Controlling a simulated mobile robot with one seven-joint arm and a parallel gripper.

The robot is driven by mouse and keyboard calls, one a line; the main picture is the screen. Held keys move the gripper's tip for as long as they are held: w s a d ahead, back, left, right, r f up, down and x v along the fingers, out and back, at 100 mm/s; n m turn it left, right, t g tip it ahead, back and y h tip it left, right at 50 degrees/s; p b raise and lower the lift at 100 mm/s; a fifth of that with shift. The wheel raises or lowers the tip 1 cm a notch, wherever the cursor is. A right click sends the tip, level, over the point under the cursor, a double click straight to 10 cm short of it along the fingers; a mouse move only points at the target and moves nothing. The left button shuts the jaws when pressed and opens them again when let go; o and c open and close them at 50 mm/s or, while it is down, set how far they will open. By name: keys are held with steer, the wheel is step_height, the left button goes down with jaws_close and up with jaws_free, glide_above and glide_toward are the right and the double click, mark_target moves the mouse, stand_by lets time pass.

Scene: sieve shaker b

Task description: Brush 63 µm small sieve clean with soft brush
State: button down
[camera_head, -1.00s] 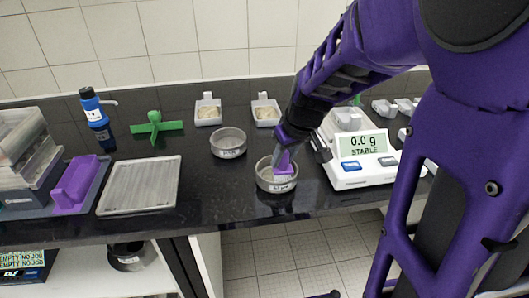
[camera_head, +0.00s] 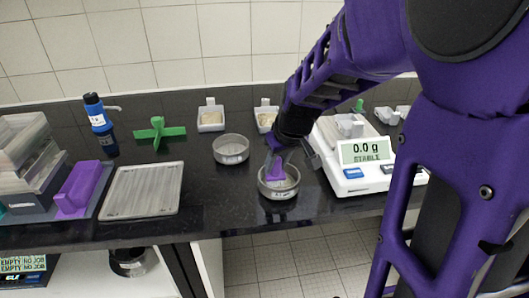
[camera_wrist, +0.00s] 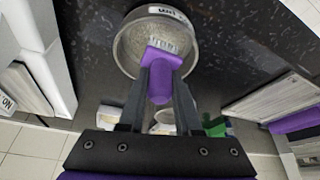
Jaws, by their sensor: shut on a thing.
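A small round metal sieve (camera_head: 279,193) stands on the dark counter near its front edge, left of the balance; its label is too blurred to read. My gripper (camera_head: 274,162) is shut on a purple brush (camera_head: 277,173), whose lower end is inside the sieve's rim. In the wrist view, my gripper (camera_wrist: 161,62) holds the purple brush (camera_wrist: 160,84) with its pale bristles over the speckled mesh of the sieve (camera_wrist: 128,50). Whether the bristles touch the mesh I cannot tell. A second small metal sieve (camera_head: 231,157) stands behind and to the left.
A white balance (camera_head: 353,183) reading 0.0 g stands close on the right. Two white scoops (camera_head: 211,128) with pale contents are behind. A green cross-shaped piece (camera_head: 158,143), a blue bottle (camera_head: 100,125), a flat tray (camera_head: 143,215) and a purple holder (camera_head: 79,188) are left.

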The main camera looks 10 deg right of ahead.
steer(key=shift+w+a, duration=0.1)
steer(key=shift+a, duration=0.35)
steer(key=shift+s+d+b, duration=0.3)
steer(key=shift+d+b, duration=0.05)
steer(key=shift+d, duration=0.55)
steer(key=shift+s+d+b, duration=0.25)
steer(key=shift+d+b, duration=0.1)
steer(key=shift+d, duration=0.5)
steer(key=shift+a, duration=0.1)
steer(key=shift+w+a+p, duration=0.2)
steer(key=shift+w+a, duration=0.1)
steer(key=shift+a, duration=0.55)
steer(key=shift+w+a+p, duration=0.15)
steer(key=shift+w+a, duration=0.1)
steer(key=shift+a, duration=0.55)
steer(key=shift+s+d+b, duration=0.3)
steer(key=shift+d+b, duration=0.1)
steer(key=shift+d, duration=0.5)
steer(key=shift+s+d+b, duration=0.25)
steer(key=shift+d+b, duration=0.1)
steer(key=shift+d, duration=0.5)
steer(key=shift+a, duration=0.15)
